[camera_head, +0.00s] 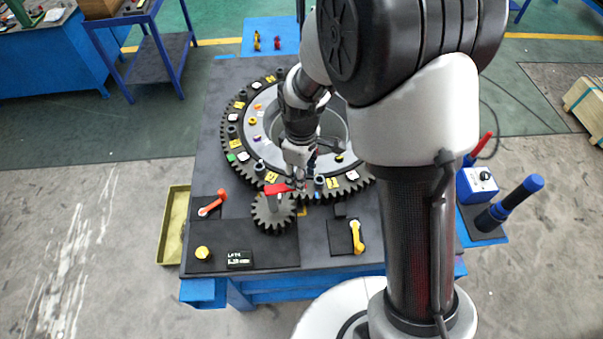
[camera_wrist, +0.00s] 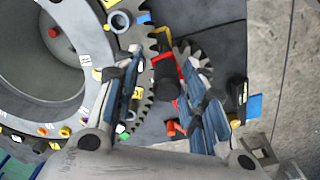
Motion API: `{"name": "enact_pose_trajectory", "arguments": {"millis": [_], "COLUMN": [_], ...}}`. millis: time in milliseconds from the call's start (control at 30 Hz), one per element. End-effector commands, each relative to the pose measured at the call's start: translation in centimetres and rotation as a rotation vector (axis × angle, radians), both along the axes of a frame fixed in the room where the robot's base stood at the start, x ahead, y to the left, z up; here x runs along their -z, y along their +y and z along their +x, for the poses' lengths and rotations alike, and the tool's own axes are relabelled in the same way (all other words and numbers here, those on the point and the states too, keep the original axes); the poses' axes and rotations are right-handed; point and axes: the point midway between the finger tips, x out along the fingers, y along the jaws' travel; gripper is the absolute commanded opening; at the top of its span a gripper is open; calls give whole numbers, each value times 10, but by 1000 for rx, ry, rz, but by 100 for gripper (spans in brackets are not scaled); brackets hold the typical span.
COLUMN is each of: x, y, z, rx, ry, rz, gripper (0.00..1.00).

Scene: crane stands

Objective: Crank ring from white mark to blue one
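The large toothed ring (camera_head: 237,120) lies flat on the dark bench, with white, yellow and green marks and several sockets around it. A small pinion gear (camera_head: 261,214) sits at its front edge and carries a red crank arm (camera_head: 275,188). In the wrist view, the crank's dark upright handle (camera_wrist: 165,78) stands between the fingers of my gripper (camera_wrist: 162,58), with gaps visible beside it. My gripper is open. In the head view, my gripper (camera_head: 300,178) is low over the ring's front edge, partly hiding the crank.
On the bench are an orange-red lever (camera_head: 212,203) left of the pinion, a yellow lever (camera_head: 357,237) at right, a yellow knob (camera_head: 202,253) and a small display (camera_head: 240,259). A blue-handled tool (camera_head: 517,200) stands at right. My arm hides the ring's right side.

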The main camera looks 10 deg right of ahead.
Motion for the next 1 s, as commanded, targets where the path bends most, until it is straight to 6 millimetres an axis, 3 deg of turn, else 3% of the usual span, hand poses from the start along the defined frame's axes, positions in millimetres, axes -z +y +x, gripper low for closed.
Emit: {"name": "enact_pose_trajectory", "arguments": {"millis": [367, 467, 800, 1000], "x": [-3, -16, -86, -113], "y": [0, 0, 0, 0], "z": [-2, -1, -1, -2], "rx": [-1, -1, -1, -1], "ry": [6, 3, 0, 3], "rz": [-1, -1, 0, -1], "gripper": [41, 41, 41, 41]}}
